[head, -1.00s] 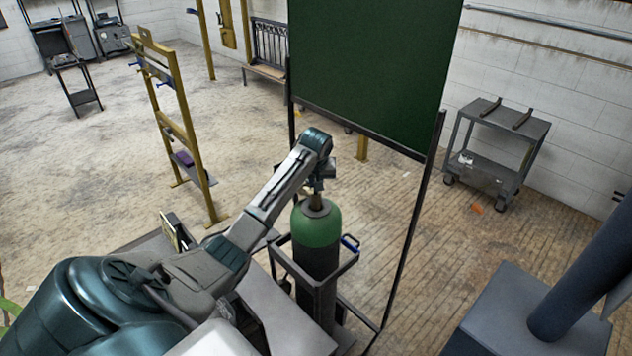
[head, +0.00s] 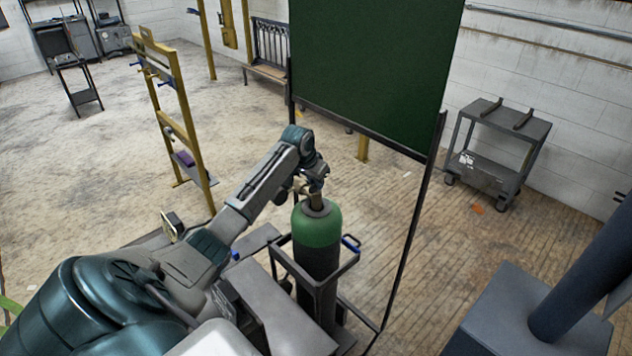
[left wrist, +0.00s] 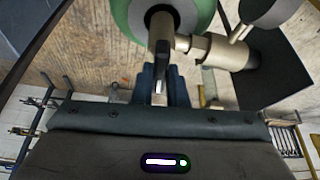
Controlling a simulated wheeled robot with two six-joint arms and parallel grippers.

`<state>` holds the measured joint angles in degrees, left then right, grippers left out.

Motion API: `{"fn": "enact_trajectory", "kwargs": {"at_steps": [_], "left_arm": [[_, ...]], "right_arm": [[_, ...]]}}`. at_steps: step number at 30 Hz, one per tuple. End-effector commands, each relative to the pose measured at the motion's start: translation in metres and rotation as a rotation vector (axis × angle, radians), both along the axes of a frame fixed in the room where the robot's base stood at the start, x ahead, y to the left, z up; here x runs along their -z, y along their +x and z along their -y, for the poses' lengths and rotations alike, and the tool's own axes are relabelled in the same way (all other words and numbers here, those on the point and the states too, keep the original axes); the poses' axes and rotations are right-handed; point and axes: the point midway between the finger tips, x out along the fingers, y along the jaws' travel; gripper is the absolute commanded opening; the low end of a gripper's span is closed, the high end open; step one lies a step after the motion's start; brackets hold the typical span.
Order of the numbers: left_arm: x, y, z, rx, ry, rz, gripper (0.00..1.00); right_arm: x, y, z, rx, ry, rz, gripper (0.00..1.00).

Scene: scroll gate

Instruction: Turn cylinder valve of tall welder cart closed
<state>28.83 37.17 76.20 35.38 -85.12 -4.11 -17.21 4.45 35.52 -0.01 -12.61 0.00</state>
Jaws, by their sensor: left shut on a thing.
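The gas cylinder (head: 316,228) has a green top and dark body, and stands upright in the welder cart (head: 350,262). Its valve (head: 316,201) sticks up from the top. In the left wrist view the green cylinder top (left wrist: 204,12) and the brass-coloured valve body (left wrist: 212,49) are close ahead. My left gripper (left wrist: 161,76) is shut on a thin dark part of the valve just below its stem. In the head view my left gripper (head: 315,184) is at the valve, its fingertips too small to make out. My right gripper is not in view.
A dark green screen (head: 365,65) in a black frame stands right behind the cylinder. A yellow rack (head: 180,110) stands to the left. A grey cart (head: 500,135) is by the right wall, and a blue-grey block (head: 530,315) is at front right. The floor between is mostly clear.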

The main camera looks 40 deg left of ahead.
Motion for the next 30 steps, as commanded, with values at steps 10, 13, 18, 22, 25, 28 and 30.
{"fn": "enact_trajectory", "kwargs": {"at_steps": [10, 13, 18, 22, 25, 28, 30], "left_arm": [[-0.0013, 0.0003, -0.0017, 0.149, 0.001, 0.002, 0.0], [-0.0012, 0.0003, -0.0018, 0.166, 0.002, 0.001, 0.0], [-0.0013, 0.0004, -0.0017, 0.178, 0.001, 0.002, 0.0], [-0.0013, 0.0004, -0.0016, 0.179, 0.002, 0.002, 0.0], [-0.0013, 0.0004, -0.0016, 0.178, 0.001, 0.002, 0.0], [-0.0014, 0.0004, -0.0016, 0.178, 0.001, 0.002, 0.18], [-0.0013, 0.0004, -0.0015, 0.178, 0.001, 0.002, 0.32]], "right_arm": [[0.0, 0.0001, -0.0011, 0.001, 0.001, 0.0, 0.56], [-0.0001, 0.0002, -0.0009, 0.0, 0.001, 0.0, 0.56], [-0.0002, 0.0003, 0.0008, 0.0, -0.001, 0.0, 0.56], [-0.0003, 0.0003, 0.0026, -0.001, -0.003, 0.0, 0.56], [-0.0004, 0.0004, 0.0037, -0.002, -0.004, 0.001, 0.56], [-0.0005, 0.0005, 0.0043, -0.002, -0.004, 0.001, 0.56], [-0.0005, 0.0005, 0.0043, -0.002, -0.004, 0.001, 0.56]]}}
